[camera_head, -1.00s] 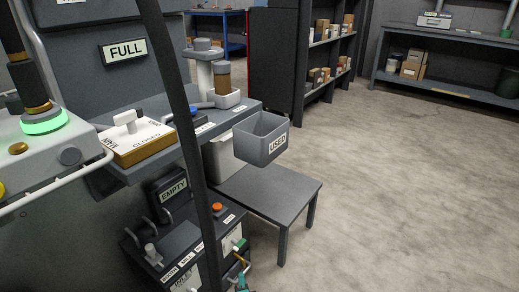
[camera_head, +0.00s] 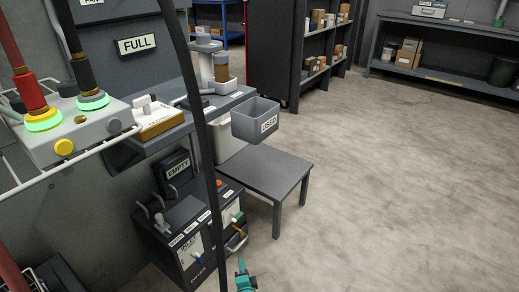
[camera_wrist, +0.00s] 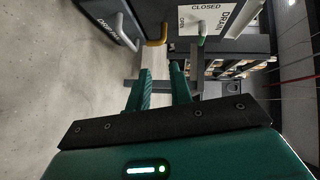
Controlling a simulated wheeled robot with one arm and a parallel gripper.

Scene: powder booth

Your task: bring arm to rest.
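My gripper (camera_head: 245,276) is teal and shows low in the head view, in front of the dark unit with handles and labels (camera_head: 190,240). In the wrist view its two teal fingers (camera_wrist: 159,85) stand apart with an empty gap, through which the background shows. The unit's orange-brown handle (camera_wrist: 158,36) and its face marked DRAIN and CLOSED (camera_wrist: 205,18) lie beyond the fingertips. No contact with them shows. The rest of my arm is mostly outside the head view.
A small dark table (camera_head: 265,167) stands behind the unit. A grey USED bin (camera_head: 254,121) is above it at the shelf's end. A white rail (camera_head: 75,158) runs along the left panel. Open concrete floor (camera_head: 390,190) lies to the right.

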